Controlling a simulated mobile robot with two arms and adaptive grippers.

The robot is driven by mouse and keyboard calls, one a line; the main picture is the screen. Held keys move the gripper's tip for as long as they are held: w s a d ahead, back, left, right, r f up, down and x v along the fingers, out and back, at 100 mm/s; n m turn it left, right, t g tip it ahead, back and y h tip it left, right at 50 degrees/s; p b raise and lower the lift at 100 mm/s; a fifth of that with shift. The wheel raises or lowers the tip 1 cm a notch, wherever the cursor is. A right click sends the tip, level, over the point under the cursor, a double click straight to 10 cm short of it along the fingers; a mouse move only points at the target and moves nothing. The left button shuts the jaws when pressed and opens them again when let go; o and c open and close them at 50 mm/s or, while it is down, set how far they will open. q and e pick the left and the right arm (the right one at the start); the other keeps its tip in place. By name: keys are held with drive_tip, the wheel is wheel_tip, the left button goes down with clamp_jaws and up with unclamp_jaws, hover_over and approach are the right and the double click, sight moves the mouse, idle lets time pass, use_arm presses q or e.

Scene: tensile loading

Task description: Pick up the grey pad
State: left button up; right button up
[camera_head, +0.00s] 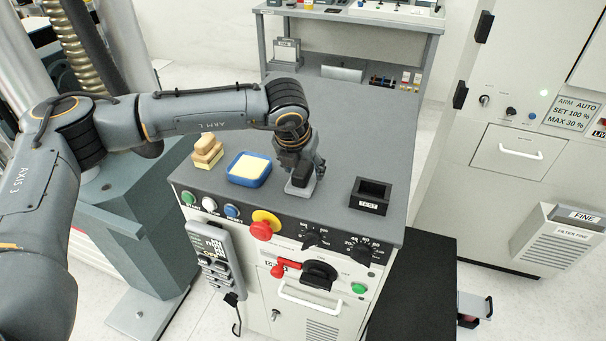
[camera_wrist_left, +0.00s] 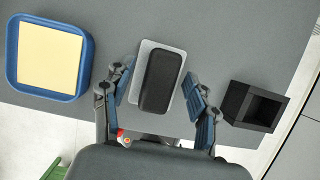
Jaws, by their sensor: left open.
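The grey pad (camera_wrist_left: 145,49) lies on the grey bench top, a light grey plate with a long dark block (camera_wrist_left: 162,80) on its upper side. In the head view the pad (camera_head: 300,190) shows only partly, below my left gripper (camera_head: 299,174), which hides the rest. My left gripper (camera_wrist_left: 160,88) is open, one blue-grey finger on each side of the dark block. In the wrist view gaps show between the block and both fingers. My right gripper is not in view.
A blue tray (camera_head: 233,178) with a yellow pad stands to the left, beside stacked tan blocks (camera_head: 207,150). A black open box (camera_head: 370,196) stands to the right. Knobs and buttons line the front panel. The bench behind the gripper is clear.

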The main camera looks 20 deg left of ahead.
sight(303, 166)
use_arm(q)
clamp_jaws()
drive_tip(key=shift+r, duration=0.55)
wheel_tip(303, 166, up, 2)
drive_tip(key=shift+r+b, duration=0.1)
drive_tip(key=shift+b, duration=0.5)
drive_tip(key=s+a+r+b, duration=0.5)
drive_tip(key=a+r, duration=0.4)
drive_tip(key=a, duration=0.3)
drive_tip(key=shift+s+a+r, duration=0.2)
drive_tip(key=shift+s+r, duration=0.2)
drive_tip(key=shift+s, duration=0.4)
